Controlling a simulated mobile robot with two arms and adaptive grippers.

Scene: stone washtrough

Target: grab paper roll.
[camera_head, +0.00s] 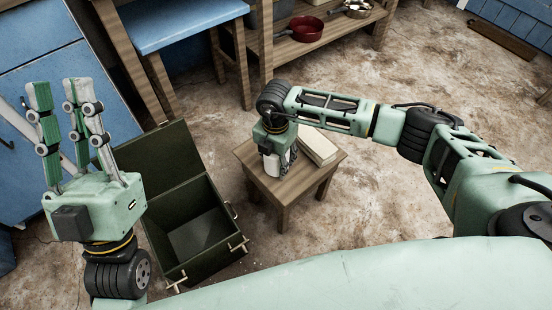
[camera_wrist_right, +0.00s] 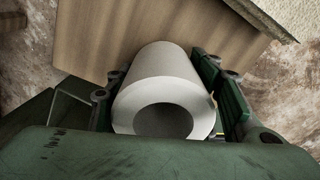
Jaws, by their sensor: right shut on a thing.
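A white paper roll (camera_wrist_right: 165,78) stands between the fingers of my right gripper (camera_wrist_right: 165,100) in the right wrist view, its round hollow end facing the camera. The right gripper is shut on it. In the head view my right gripper (camera_head: 277,165) points down at the small wooden stool (camera_head: 292,192), and the roll is mostly hidden behind it. The roll appears to be at the stool top; whether it touches the wood cannot be told. My left gripper (camera_head: 58,95) is raised at the left, fingers up and apart, empty.
A book-like block (camera_head: 318,147) lies on the stool beside the right gripper. An open dark green box (camera_head: 205,262) stands on the floor left of the stool. A shelf with a red pan (camera_head: 305,28) is at the back. The floor at right is clear.

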